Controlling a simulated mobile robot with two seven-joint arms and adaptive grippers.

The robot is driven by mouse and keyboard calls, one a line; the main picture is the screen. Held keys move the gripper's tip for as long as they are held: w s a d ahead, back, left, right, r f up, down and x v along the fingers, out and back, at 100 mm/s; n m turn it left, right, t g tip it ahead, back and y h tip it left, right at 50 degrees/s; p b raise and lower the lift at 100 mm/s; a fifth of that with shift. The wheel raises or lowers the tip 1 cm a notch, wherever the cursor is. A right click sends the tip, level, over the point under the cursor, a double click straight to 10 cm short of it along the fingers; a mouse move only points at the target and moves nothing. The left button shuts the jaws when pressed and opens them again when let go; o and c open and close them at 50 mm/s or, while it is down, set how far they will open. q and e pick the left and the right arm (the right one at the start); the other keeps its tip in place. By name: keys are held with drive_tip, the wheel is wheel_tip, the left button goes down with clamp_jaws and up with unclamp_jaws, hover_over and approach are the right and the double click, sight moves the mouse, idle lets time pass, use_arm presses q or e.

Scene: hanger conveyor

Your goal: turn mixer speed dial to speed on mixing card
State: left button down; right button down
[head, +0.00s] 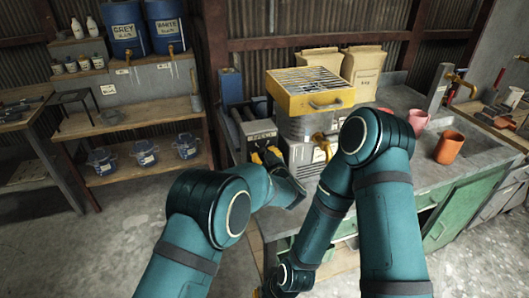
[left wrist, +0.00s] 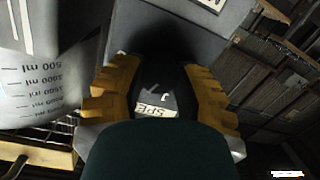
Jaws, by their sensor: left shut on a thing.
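The mixer (head: 255,118) is a grey box on the bench, with a label reading SPEED (head: 262,135) on its front. My left gripper (head: 269,158) is at the front of the mixer, just below that label. In the left wrist view, its yellow fingers (left wrist: 160,90) stand on both sides of a dark dial (left wrist: 160,72) and are shut on it. The label, partly readable as SPE (left wrist: 157,108), shows between them. The dial's pointer setting cannot be read. I cannot identify the mixing card with certainty. Only a yellow bit at the head view's bottom edge may be my right gripper (head: 257,292).
A yellow tray with a wire grid (head: 315,103) sits on a container with ml marks (left wrist: 40,95), right of the mixer. An orange cup (head: 449,147) stands on the right counter. Blue buckets (head: 143,153) line the left shelf. Paper bags (head: 363,68) stand behind.

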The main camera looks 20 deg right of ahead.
sight(265, 151)
use_arm(q)
drive_tip(key=shift+r+m+p, duration=0.2)
drive_tip(key=shift+m+p, duration=0.1)
drive_tip(key=shift+m, duration=0.4)
drive_tip(key=c, duration=1)
unclamp_jaws()
drive_tip(key=o, duration=0.4)
drive_tip(key=shift+f, duration=0.15)
wheel_tip(265, 151, up, 10)
